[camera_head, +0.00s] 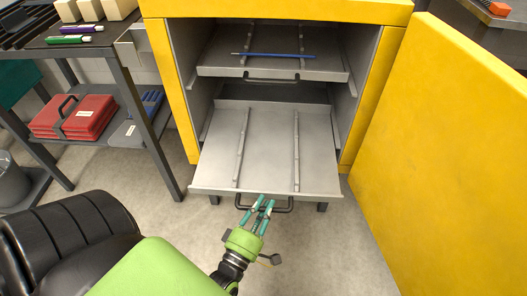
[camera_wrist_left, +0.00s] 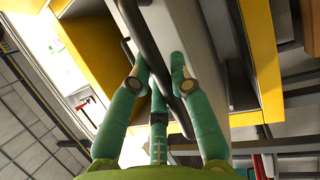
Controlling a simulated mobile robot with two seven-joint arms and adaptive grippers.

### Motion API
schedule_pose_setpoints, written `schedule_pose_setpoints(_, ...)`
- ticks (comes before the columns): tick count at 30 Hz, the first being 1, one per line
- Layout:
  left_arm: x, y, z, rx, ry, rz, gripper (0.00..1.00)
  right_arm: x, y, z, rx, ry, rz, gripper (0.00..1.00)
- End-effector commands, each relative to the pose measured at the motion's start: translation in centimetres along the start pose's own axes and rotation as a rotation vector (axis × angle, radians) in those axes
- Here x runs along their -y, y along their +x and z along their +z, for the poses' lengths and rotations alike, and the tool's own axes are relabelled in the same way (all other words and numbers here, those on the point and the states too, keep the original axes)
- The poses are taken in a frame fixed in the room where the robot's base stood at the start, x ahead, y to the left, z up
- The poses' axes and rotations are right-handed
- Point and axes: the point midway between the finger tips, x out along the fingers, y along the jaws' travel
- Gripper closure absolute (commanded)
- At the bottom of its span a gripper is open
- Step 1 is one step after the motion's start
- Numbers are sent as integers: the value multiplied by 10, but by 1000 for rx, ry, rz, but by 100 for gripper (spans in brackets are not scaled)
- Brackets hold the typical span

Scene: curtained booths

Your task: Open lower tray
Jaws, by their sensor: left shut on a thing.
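The lower tray (camera_head: 270,150) is a grey metal tray with two ridges, pulled out well past the front of the yellow cabinet (camera_head: 175,85). Its dark bar handle (camera_head: 284,207) is on its front edge. My left gripper (camera_head: 262,206) is at this handle, with its green fingers shut around the bar. In the left wrist view the fingers (camera_wrist_left: 165,95) close about the dark handle (camera_wrist_left: 150,50). The upper tray (camera_head: 270,68) sits inside the cabinet with a blue rod (camera_head: 275,55) on it. My right gripper is not in view.
The yellow cabinet door (camera_head: 450,150) stands open at the right. A metal side table (camera_head: 130,75) at the left carries pens and pale blocks, with red cases (camera_head: 75,117) on its lower shelf. The floor (camera_head: 325,250) in front of the tray is clear.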

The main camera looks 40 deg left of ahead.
Motion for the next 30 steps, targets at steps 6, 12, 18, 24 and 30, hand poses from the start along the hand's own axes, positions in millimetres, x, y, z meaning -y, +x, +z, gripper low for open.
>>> schedule_pose_setpoints(6,1,0,0,0,2,-2,54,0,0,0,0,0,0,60)
schedule_pose_setpoints(12,0,0,0,0,1,-1,54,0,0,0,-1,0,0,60)
schedule_pose_setpoints(18,1,-9,0,1,0,-3,54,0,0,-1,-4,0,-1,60)
schedule_pose_setpoints(24,2,-46,0,2,1,-7,54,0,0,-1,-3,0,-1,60)
schedule_pose_setpoints(30,1,-88,0,2,1,-6,54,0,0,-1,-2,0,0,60)
